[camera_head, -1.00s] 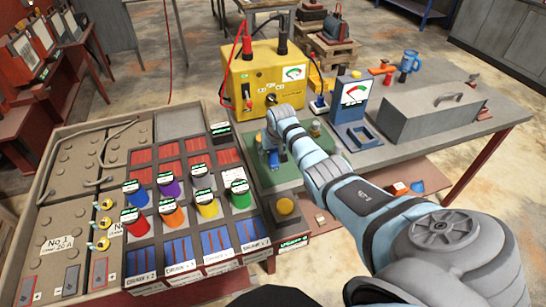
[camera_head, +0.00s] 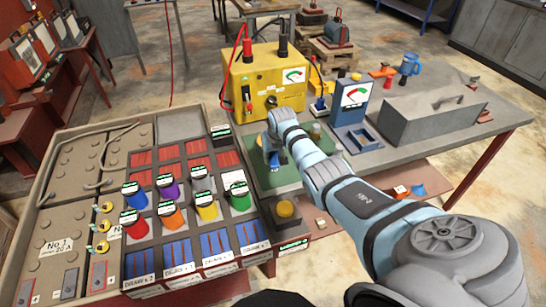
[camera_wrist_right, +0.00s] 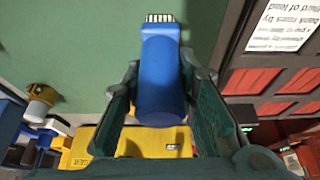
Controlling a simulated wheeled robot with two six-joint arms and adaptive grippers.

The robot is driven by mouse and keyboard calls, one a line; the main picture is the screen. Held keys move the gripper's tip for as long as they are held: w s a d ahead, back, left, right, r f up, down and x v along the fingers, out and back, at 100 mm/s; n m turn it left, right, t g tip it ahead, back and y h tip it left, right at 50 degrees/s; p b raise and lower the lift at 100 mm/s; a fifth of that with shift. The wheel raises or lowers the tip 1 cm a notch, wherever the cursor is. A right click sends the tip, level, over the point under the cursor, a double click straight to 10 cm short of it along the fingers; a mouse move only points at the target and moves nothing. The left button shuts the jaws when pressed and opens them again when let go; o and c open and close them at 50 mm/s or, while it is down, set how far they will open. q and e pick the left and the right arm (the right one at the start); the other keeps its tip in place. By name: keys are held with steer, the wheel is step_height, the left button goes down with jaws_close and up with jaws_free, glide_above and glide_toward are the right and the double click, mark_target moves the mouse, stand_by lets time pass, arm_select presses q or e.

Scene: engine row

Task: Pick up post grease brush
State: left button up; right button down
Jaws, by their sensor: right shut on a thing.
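The post grease brush (camera_wrist_right: 160,82) has a thick blue handle and a short row of pale bristles at its end, seen in the right wrist view. My right gripper (camera_wrist_right: 162,100) is shut on the blue handle, one dark finger on each side. In the head view my right gripper (camera_head: 272,160) is low over the green mat (camera_head: 287,181), and only a little blue of the brush shows under it. Whether the brush touches the mat I cannot tell. My left gripper is not in view.
A yellow tester box (camera_head: 262,82) stands behind the gripper. To the left is a tray of colored cylinders, red and blue compartments (camera_head: 185,252). A blue gauge stand (camera_head: 352,112) and a grey lidded box (camera_head: 432,112) stand to the right. A yellow button block (camera_head: 286,210) is in front.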

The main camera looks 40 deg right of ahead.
step_height(320, 180, up, 8)
steer(key=shift+w+r+p, duration=0.1)
steer(key=shift+r+p, duration=0.05)
steer(key=shift+p, duration=0.95)
step_height(320, 180, up, 11)
